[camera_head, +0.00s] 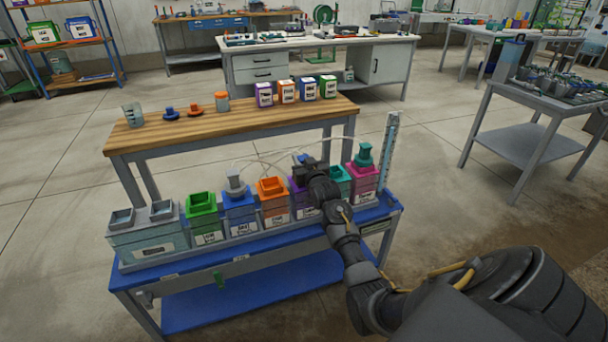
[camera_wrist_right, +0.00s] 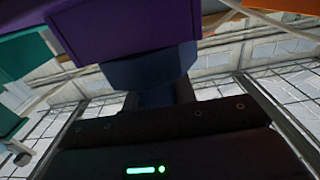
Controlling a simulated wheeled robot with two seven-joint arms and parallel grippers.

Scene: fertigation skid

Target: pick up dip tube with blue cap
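The blue cap of the dip tube (camera_wrist_right: 150,72) shows in the right wrist view as a wide dark-blue block with a narrower knob. It is against the purple container (camera_wrist_right: 125,25); the tube itself is hidden. In the head view, only a bit of blue (camera_head: 298,157) shows beside my right gripper (camera_head: 308,165), above the purple container (camera_head: 300,197). The right gripper's fingers (camera_wrist_right: 158,95) are on both sides of the knob and look closed on it. My left gripper is in neither view.
The blue cart (camera_head: 240,265) holds a row of containers: green (camera_head: 205,222), blue (camera_head: 238,208), orange (camera_head: 272,202), teal and pink (camera_head: 364,182). The pink one has a teal cap (camera_head: 364,155). A clear upright tube (camera_head: 388,150) stands at right. A wooden bench (camera_head: 225,128) is behind.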

